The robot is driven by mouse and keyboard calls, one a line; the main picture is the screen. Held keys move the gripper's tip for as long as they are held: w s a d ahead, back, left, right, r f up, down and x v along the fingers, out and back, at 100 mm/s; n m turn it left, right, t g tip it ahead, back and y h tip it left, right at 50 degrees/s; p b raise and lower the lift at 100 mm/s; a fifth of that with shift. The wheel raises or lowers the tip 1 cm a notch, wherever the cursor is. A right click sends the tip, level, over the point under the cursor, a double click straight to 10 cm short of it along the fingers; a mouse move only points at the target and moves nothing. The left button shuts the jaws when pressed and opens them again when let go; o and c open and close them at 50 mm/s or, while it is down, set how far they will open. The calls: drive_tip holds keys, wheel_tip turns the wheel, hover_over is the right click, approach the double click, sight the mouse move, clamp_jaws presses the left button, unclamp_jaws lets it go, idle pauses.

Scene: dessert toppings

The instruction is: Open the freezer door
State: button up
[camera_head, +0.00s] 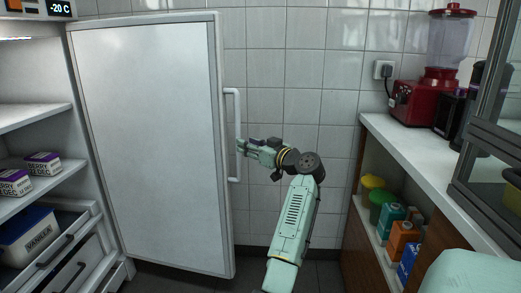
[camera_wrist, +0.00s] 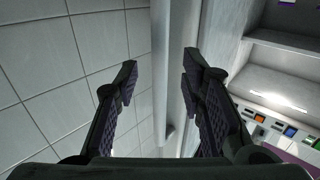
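The freezer door (camera_head: 150,150) stands swung wide open in the head view, with the freezer interior exposed at the left. Its white vertical handle (camera_head: 237,110) is on the door's right edge. My gripper (camera_head: 241,147) is beside the handle at about its middle height. In the wrist view, my gripper (camera_wrist: 160,72) has its two dark fingers spread apart. The handle (camera_wrist: 160,100) appears between them, with the door edge (camera_wrist: 187,20) just right of it. I cannot tell whether a finger touches the handle.
Freezer shelves (camera_head: 35,115) at the left hold berry boxes (camera_head: 43,163) and a vanilla tub (camera_head: 28,240). A white counter (camera_head: 425,150) at the right carries a red blender (camera_head: 425,98). Colored containers stand below it. A tiled wall (camera_head: 300,100) is behind my arm.

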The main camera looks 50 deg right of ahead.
sight(239, 159)
drive_tip(key=s, duration=0.6)
drive_tip(key=shift+a, duration=0.2)
drive_tip(key=shift+s, duration=0.1)
drive_tip(key=shift+c, duration=0.3)
